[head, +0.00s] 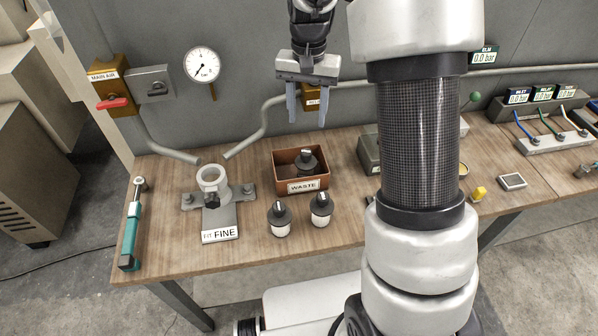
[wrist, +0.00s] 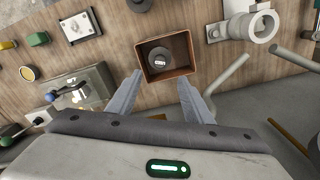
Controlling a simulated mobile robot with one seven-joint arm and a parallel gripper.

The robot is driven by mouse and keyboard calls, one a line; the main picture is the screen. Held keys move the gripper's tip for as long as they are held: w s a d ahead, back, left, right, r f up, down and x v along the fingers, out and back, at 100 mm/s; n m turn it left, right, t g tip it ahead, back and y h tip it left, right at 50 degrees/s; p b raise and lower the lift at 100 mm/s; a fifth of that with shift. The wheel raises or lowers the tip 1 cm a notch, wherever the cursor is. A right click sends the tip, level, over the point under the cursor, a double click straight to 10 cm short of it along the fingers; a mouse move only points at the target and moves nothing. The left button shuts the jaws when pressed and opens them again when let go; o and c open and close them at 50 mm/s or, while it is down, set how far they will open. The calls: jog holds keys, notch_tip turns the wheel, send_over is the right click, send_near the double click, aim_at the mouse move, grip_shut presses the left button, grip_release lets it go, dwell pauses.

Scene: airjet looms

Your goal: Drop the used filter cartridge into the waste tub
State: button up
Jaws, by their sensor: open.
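The brown waste tub (head: 284,166) with a WASTE label stands on the bench; it also shows in the wrist view (wrist: 183,56). A dark filter cartridge (head: 307,162) with a small pale tag is inside the tub, and it shows there in the wrist view (wrist: 159,59). My gripper (head: 306,122) is open and empty, pointing down above and behind the tub. In the wrist view its two fingers (wrist: 160,78) are spread apart on the near side of the tub, not touching the cartridge.
Two cartridges with dark tops and white lower parts, a left one (head: 279,217) and a right one (head: 320,209), stand in front of the tub. The FINE filter housing (head: 212,186) is open-topped at left. A teal-handled tool (head: 132,235) lies at the left edge. Pipes run behind.

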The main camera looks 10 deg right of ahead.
notch_tip(320, 180, up, 13)
jog(key=shift+p, duration=0.45)
jog(key=s+r+n+t+p, duration=0.2)
jog(key=s+r, duration=0.1)
jog(key=s, duration=0.9)
jog(key=s+r+n+t+p, duration=0.2)
jog(key=s+r+t+p, duration=0.1)
jog(key=s, duration=1)
jog(key=shift+r+n+t, duration=0.3)
jog(key=shift+r+n, duration=0.1)
jog(key=shift+r, duration=0.25)
